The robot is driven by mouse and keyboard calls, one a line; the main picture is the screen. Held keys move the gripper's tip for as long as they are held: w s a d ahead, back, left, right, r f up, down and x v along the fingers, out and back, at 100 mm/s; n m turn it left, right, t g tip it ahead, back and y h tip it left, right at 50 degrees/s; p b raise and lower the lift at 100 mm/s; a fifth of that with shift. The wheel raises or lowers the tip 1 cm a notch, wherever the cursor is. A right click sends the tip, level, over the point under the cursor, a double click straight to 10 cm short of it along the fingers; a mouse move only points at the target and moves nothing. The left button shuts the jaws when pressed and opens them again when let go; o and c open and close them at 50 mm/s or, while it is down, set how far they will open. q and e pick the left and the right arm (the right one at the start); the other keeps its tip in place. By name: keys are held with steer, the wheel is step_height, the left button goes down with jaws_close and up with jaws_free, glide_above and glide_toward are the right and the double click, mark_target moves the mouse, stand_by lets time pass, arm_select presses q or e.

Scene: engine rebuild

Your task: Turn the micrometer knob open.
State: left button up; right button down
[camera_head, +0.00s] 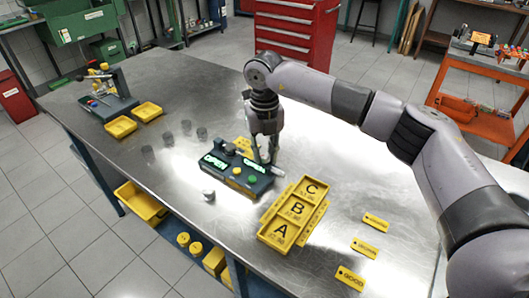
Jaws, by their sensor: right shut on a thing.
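The left display seems to read OPEN; the right one is partly covered and hard to read. My right gripper (265,160) points down at the station's right end and is shut on what seems to be the micrometer knob. The fingers hide most of the knob. A short light cylinder (277,171) shows just right of the fingertips. My left gripper is not in view.
A yellow tray marked A, B, C (297,209) stands close right of the station. Yellow tags (364,249) lie further right. A small grey part (208,195) lies in front. Several dim cylinders (167,138) and yellow bins (120,127) stand left.

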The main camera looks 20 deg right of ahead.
mark_target(265, 154)
steer(key=shift+w+r, duration=0.1)
steer(key=shift+r, duration=0.05)
steer(key=c, duration=1.3)
jaws_free()
steer(key=shift+c, duration=0.2)
step_height(265, 154, up, 12)
